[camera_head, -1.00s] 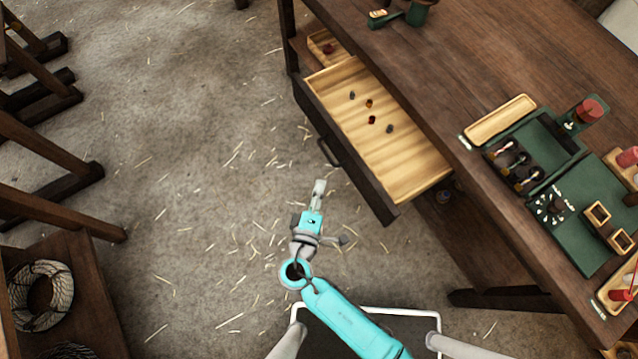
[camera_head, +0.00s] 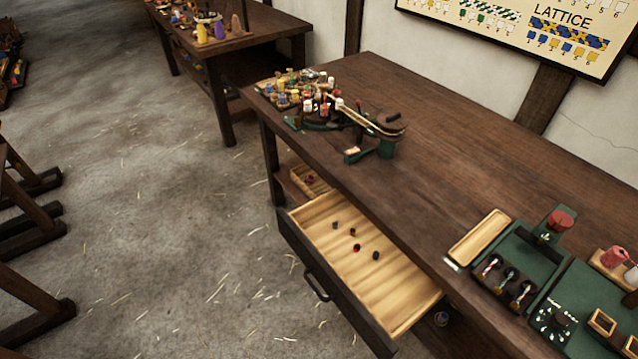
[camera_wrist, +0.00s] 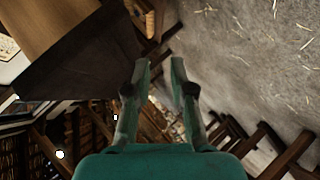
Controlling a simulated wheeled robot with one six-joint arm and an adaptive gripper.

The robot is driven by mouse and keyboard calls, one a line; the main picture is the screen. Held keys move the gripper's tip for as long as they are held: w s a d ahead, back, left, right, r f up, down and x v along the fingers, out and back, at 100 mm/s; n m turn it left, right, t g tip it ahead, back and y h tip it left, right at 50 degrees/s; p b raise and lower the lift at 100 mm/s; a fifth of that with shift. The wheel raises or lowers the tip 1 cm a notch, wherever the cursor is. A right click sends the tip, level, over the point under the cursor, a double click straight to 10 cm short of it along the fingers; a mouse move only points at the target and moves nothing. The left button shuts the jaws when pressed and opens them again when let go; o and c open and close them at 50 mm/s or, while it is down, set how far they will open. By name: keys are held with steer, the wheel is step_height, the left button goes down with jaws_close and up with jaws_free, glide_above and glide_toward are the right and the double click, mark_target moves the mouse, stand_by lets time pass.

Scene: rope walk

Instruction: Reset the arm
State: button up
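My gripper (camera_wrist: 160,75) shows in the wrist view with its two fingers apart and nothing between them. It points across the room, with the bench's dark wood at upper left and the floor at right. My arm and gripper are out of the head view. In the head view the drawer (camera_head: 400,305) of the workbench (camera_head: 450,150) stands pulled out, with several small dark pieces (camera_head: 356,247) lying in it.
The drawer's handle (camera_head: 316,286) juts over the floor. Dark wooden trestles (camera_head: 40,220) stand at the left. A second table (camera_head: 250,42) is at the back. Straw-strewn floor (camera_head: 180,240) between them is open. Green trays and a wooden tray (camera_head: 479,237) sit on the bench.

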steer(key=s+d+r+m+y, duration=0.1)
steer(key=s+d+r+m, duration=0.25)
steer(key=s, duration=0.25)
steer(key=s+d+r+m+y, duration=0.1)
steer(key=s+d+r+m, duration=0.1)
steer(key=s+r, duration=0.3)
steer(key=s+d+r+m+t+h, duration=0.1)
steer(key=s+r+m, duration=0.2)
steer(key=r, duration=0.4)
steer(key=s+d+r+m+t, duration=0.1)
steer(key=s+r+m, duration=0.3)
steer(key=r, duration=0.4)
steer(key=shift+s+d+r+t+h, duration=0.15)
steer(key=shift+d+t+h, duration=0.15)
steer(key=shift+t+h, duration=0.15)
